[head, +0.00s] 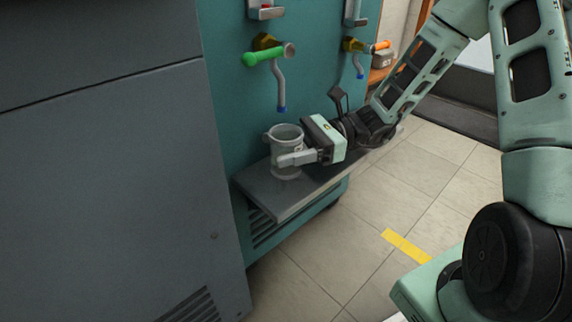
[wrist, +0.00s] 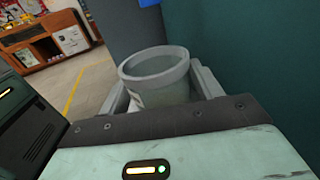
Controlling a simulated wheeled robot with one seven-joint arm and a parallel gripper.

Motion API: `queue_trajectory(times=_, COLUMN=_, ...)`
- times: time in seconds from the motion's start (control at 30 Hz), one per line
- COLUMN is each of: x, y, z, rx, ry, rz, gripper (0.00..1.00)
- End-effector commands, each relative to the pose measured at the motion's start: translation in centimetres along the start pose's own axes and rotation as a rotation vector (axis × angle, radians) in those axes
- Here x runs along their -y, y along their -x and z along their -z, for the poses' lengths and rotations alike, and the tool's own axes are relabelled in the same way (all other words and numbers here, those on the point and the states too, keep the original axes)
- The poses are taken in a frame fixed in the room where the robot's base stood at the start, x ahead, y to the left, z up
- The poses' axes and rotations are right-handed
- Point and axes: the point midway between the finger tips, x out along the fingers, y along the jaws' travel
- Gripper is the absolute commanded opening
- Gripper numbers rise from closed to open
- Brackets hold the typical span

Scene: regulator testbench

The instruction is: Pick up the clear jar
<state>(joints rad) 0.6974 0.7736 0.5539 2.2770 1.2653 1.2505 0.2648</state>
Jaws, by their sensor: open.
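The clear jar (head: 287,133) stands upright on the grey shelf of the teal testbench in the head view. It looks greyish and see-through, with a thick round rim. My gripper (head: 294,158) reaches it from the right, with a finger in front of the jar's side. In the wrist view the jar (wrist: 155,70) sits between the two open fingers (wrist: 160,88), one on each side. I cannot tell whether either finger touches it. The jar's lower part is hidden behind my gripper in the wrist view.
The grey shelf (head: 262,192) is narrow. Above it on the teal panel are a green-handled valve (head: 262,55) and an orange-handled valve (head: 372,46), each with a downward spout. A large grey cabinet (head: 110,190) stands close on the left. Tiled floor (head: 385,195) lies open to the right.

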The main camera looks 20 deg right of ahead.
Motion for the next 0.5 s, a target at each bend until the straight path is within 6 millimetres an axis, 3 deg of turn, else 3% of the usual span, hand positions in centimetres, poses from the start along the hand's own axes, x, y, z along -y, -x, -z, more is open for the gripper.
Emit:
queue_trajectory(times=0.13, x=-0.06, y=-1.26, z=0.18, rx=0.001, ry=0.0, rz=-0.002, gripper=0.65)
queue_trajectory(times=0.37, x=-0.03, y=-1.4, z=-0.07, rx=0.001, ry=-0.001, rz=0.0, gripper=0.65)
queue_trajectory(times=0.4, x=-0.03, y=-1.4, z=-0.07, rx=0.001, ry=-0.001, rz=0.0, gripper=0.62)
queue_trajectory(times=0.5, x=-0.02, y=-1.39, z=-0.06, rx=0.001, ry=-0.001, rz=0.0, gripper=0.34)
